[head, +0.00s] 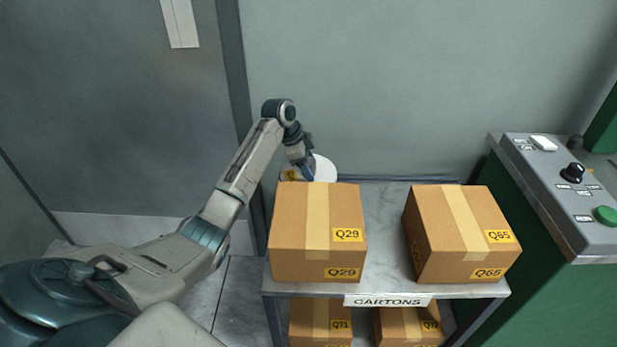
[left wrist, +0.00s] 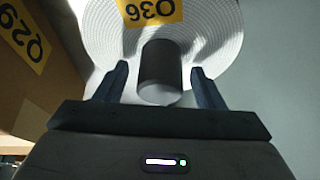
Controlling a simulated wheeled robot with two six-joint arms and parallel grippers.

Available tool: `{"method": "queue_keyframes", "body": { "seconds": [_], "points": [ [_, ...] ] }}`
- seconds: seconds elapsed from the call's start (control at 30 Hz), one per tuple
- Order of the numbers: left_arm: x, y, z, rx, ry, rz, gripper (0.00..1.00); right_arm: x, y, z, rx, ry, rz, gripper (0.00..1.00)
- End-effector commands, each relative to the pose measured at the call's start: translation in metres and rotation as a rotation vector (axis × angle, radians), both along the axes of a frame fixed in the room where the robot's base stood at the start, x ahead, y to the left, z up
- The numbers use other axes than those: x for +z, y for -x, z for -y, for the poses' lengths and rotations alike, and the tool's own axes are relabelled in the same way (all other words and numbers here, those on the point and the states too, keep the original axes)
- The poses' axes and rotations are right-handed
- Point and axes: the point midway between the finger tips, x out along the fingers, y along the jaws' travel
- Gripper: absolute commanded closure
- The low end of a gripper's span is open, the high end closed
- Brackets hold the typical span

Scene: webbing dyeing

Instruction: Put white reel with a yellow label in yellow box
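The white reel (head: 326,168) stands at the back left of the carton shelf, partly hidden by my left gripper and a carton. My left gripper (head: 308,172) is at the reel. In the left wrist view its two fingers (left wrist: 160,88) are apart, one on each side of the core, with a gap on both sides. My right gripper and a yellow box are not in view.
Cartons Q29 (head: 290,225) and Q65 (head: 440,235) stand on the grey shelf top (head: 385,225), with a clear strip between them. More cartons sit below. A green machine with a control panel (head: 565,195) stands at the right. The wall is close behind.

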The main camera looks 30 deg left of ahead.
Motion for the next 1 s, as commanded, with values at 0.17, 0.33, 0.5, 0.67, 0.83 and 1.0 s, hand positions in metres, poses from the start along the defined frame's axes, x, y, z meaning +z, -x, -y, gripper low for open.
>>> {"method": "queue_keyframes", "body": {
  "seconds": [0.17,0.33,0.5,0.67,0.83,1.0],
  "points": [
    [0.000,0.000,0.000,0.000,0.000,0.000,0.73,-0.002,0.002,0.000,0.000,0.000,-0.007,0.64],
    [0.000,0.000,0.000,0.000,0.000,0.000,1.00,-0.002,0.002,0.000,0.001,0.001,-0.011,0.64],
    [0.001,0.000,0.000,0.000,0.000,0.001,1.00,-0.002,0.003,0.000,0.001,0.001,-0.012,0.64],
    [0.002,0.000,0.000,0.000,0.000,0.001,1.00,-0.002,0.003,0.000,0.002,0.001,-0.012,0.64],
    [0.012,-0.001,0.000,0.001,0.000,0.002,1.00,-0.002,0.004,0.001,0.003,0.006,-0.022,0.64],
    [0.033,-0.001,0.000,-0.001,0.000,0.005,1.00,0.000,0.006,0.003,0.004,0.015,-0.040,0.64]
  ]
}}
